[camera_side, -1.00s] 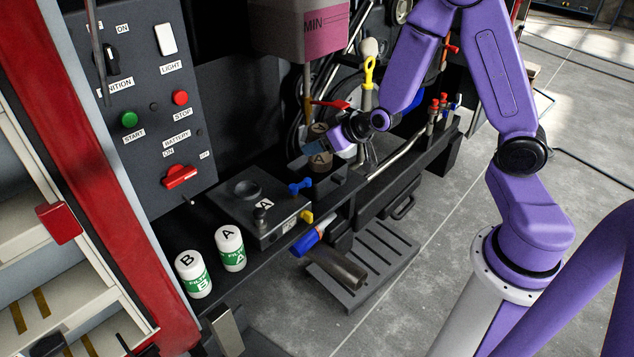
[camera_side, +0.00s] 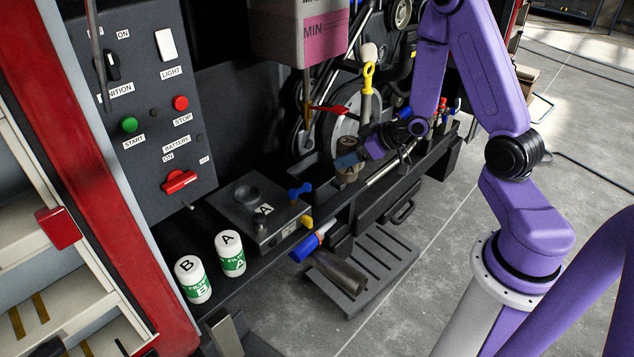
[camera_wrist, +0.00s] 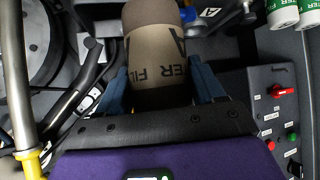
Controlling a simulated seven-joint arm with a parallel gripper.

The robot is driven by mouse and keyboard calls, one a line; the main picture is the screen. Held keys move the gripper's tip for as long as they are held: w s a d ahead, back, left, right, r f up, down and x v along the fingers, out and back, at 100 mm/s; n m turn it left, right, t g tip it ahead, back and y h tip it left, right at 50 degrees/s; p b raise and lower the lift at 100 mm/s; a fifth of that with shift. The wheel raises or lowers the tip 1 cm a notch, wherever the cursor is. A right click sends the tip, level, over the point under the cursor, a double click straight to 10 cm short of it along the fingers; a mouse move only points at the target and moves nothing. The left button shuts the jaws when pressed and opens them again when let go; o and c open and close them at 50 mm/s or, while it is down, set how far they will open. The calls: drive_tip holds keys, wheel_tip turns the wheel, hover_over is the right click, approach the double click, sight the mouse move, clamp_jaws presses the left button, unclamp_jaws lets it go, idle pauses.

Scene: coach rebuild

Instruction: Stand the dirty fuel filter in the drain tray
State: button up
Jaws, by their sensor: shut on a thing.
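The dirty fuel filter, a brown cylinder (camera_side: 346,174) marked A, is between the fingers of my gripper (camera_side: 347,160). It is roughly upright, with its lettered top showing in the side view. In the wrist view the filter (camera_wrist: 154,45) shows its printed label, and the blue fingers of my gripper (camera_wrist: 160,88) close on both its sides. A dark open box, seemingly the drain tray (camera_side: 325,187), sits on the ledge just left of the filter. I cannot tell whether the filter's base touches anything.
White filters B (camera_side: 193,279) and A (camera_side: 230,254) stand at the ledge's left end. A dark housing (camera_side: 258,215) is near them. A pink-filled tank (camera_side: 305,30) hangs above left, with a red lever (camera_side: 330,109) below. A yellow-ringed handle (camera_side: 368,78) stands behind the filter.

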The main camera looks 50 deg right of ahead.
drive_tip(key=shift+w+d+f, duration=0.5)
drive_tip(key=shift+w+f, duration=1.65)
drive_tip(key=shift+w, duration=0.05)
drive_tip(key=shift+w+d+f, duration=0.45)
drive_tip(key=shift+w+f, duration=1.65)
drive_tip(key=shift+w, duration=0.15)
drive_tip(key=shift+w+d+f, duration=0.5)
drive_tip(key=shift+w+f, duration=1.65)
drive_tip(key=shift+w, duration=0.05)
drive_tip(key=o, duration=1.4)
drive_tip(key=shift+f, duration=0.15)
